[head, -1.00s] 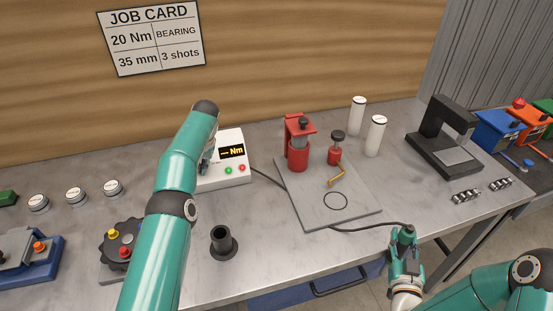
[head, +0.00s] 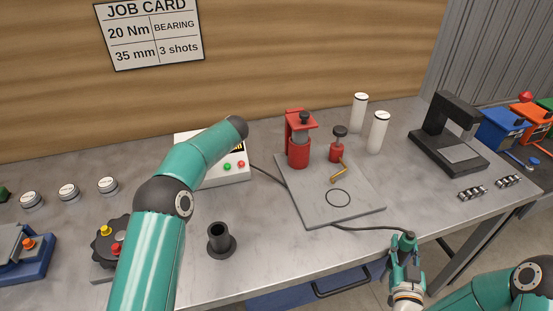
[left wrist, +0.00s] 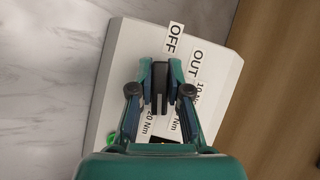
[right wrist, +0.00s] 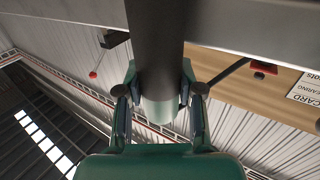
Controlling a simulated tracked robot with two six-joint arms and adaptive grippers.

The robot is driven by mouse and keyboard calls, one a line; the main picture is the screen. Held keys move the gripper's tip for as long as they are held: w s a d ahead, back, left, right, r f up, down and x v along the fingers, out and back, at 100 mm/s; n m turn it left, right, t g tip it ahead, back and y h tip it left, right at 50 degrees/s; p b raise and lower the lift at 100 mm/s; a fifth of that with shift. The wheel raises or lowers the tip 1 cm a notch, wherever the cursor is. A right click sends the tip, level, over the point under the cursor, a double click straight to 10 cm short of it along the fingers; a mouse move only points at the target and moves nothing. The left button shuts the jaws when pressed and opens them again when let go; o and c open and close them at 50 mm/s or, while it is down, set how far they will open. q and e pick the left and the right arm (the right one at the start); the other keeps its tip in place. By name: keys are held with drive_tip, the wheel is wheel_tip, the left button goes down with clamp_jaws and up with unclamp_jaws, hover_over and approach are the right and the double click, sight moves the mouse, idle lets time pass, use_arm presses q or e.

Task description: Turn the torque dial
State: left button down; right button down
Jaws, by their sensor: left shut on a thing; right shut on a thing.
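The white control box (head: 232,175) stands on the bench against the back board, partly behind my left arm. Its black torque dial (left wrist: 160,90) shows in the left wrist view, amid labels OFF, OUT, 10 Nm and 20 Nm. My left gripper (left wrist: 160,88) is shut on the dial, one finger on each side. The dial bar points along the fingers; which end is the pointer I cannot tell. In the head view my left arm hides the dial and most of the display.
A grey plate (head: 355,205) carries a red press (head: 298,150). A black cable (head: 365,228) runs from it towards my right gripper. A black flanged cup (head: 221,240) stands in front of the box. White cylinders (head: 378,132) and a black frame (head: 445,130) stand behind.

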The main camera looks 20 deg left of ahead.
use_arm(q)
drive_tip(key=shift+d+m+t+y+b, duration=0.1)
drive_tip(key=shift+m+t+y+b, duration=0.2)
drive_tip(key=shift+m+b, duration=0.3)
drive_tip(key=c, duration=1.2)
unclamp_jaws()
drive_tip(key=shift+o, duration=0.4)
drive_tip(key=v, duration=1.1)
drive_tip(key=shift+d+r, duration=0.2)
drive_tip(key=shift+d, duration=0.15)
